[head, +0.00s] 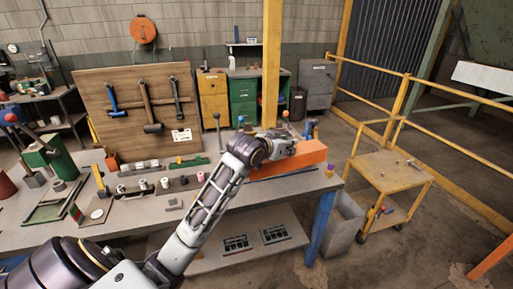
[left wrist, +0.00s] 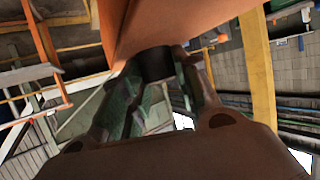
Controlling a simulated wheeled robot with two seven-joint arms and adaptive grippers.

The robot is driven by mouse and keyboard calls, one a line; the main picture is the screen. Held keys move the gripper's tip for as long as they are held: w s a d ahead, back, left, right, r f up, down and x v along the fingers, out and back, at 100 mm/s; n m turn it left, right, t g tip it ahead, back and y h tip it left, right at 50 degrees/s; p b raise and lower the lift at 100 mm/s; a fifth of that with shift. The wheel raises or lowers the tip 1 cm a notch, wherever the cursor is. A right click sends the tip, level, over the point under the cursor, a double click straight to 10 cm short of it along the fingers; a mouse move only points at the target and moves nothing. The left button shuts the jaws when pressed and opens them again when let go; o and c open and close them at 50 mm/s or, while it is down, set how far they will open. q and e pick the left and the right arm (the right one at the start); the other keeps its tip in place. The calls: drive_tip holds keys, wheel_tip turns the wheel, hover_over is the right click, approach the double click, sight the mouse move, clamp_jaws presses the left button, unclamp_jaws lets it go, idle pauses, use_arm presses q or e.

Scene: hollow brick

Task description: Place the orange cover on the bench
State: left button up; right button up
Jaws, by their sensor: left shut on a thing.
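The orange cover (head: 298,158) is a long block-like piece at the right end of the grey bench (head: 245,198). My left gripper (head: 283,146) is at the cover, on its far side in the head view. In the left wrist view, the cover (left wrist: 175,22) fills the top, and the left gripper's fingers (left wrist: 150,75) are closed around a dark round knob (left wrist: 152,63) on it. I cannot tell whether the cover's underside touches the bench top. My arm hides part of the bench. My right gripper is not in view.
A pegboard with hammers (head: 140,105) stands behind the bench. A green machine (head: 47,155) and several small parts lie on its left half. A yellow cart (head: 390,170) and a grey bin (head: 343,222) stand to the right. The front middle of the bench top looks mostly clear.

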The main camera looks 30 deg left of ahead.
use_arm(q)
drive_tip(key=w+a+r, duration=0.1)
drive_tip(key=a+r, duration=0.1)
drive_tip(key=r, duration=0.2)
drive_tip(key=w+a+r, duration=0.1)
drive_tip(key=a+r, duration=0.2)
drive_tip(key=r, duration=0.1)
drive_tip(key=w+a+r+b, duration=0.1)
drive_tip(key=a+r, duration=0.2)
drive_tip(key=r, duration=0.2)
drive_tip(key=shift+w, duration=0.3)
drive_tip(key=shift+a+r+m+h, duration=0.75)
drive_tip(key=shift+a+r, duration=0.95)
drive_tip(key=shift+a, duration=2.65)
drive_tip(key=shift+s+d+f+m+g+h+b, duration=0.15)
drive_tip(key=shift+s+d+f+m+g+h, duration=0.2)
drive_tip(key=shift+s+d+f+m+h, duration=0.55)
drive_tip(key=shift+s+d+f+m+g+h+b, duration=0.1)
drive_tip(key=shift+s+d+f+m+g+h, duration=0.4)
drive_tip(key=shift+d+f, duration=0.65)
drive_tip(key=shift+s+d+f+m+g+h+b, duration=0.2)
drive_tip(key=shift+s+d+f+m+h, duration=0.25)
drive_tip(key=shift+d+f+m+h, duration=0.6)
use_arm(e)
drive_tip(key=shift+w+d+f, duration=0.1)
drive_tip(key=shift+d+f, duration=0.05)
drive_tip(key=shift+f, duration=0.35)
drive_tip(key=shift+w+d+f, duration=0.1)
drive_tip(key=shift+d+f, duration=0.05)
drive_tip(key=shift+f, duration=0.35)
